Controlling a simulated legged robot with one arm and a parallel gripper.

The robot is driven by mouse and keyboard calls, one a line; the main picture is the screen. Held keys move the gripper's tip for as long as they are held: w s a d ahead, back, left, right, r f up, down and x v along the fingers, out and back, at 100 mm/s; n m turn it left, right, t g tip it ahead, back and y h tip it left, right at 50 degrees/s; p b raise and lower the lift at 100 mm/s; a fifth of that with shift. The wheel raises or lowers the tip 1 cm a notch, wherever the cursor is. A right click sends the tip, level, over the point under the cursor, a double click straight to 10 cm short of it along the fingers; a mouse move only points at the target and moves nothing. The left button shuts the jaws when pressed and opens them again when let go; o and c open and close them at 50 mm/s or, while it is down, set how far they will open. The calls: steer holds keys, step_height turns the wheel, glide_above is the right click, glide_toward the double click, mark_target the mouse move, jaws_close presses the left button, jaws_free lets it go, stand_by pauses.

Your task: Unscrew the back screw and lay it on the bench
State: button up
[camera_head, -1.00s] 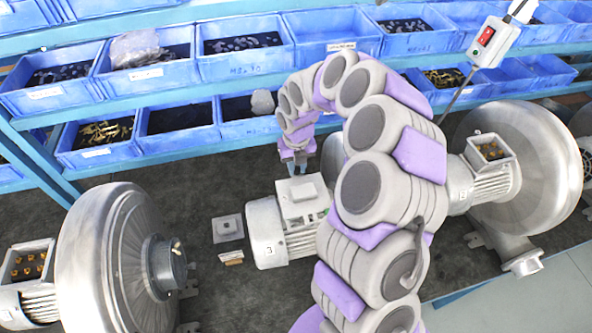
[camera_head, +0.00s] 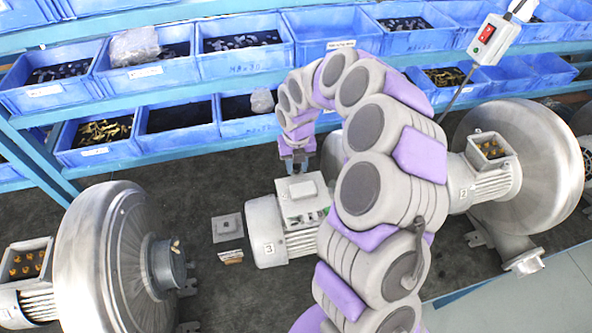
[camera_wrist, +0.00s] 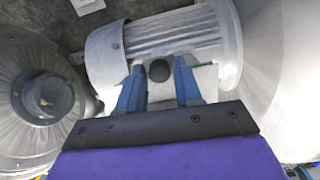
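The motor marked 3 (camera_head: 268,236) stands in the middle of the bench, with a pale square terminal box (camera_head: 303,202) on top. My gripper (camera_head: 297,168) points down just behind the box's back edge. In the wrist view my gripper (camera_wrist: 160,68) shows two blue fingers standing apart. A dark round thing (camera_wrist: 158,71) shows between them; I cannot tell whether it is the back screw or whether the fingers touch it. No screw can be made out clearly in the head view. A loose square lid (camera_head: 227,228) lies on the dark bench (camera_head: 215,295) left of the motor.
A large blower (camera_head: 110,255) stands on the left and another blower (camera_head: 535,165) on the right. Blue bins (camera_head: 245,65) on shelves line the back. A small brown block (camera_head: 232,257) lies by the loose lid.

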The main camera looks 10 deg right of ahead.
steer(key=m+b, duration=0.2)
steer(key=m, duration=0.4)
steer(key=shift+w+f+m+b, duration=0.1)
steer(key=shift+m+b, duration=0.2)
steer(key=shift+m, duration=0.1)
steer(key=m+b, duration=0.2)
steer(key=m, duration=0.4)
steer(key=shift+m+b, duration=0.4)
steer(key=m+b, duration=0.2)
steer(key=m, duration=0.3)
steer(key=m+b, duration=0.1)
steer(key=m, duration=0.3)
steer(key=shift+m, duration=0.3)
steer(key=shift+c, duration=0.2)
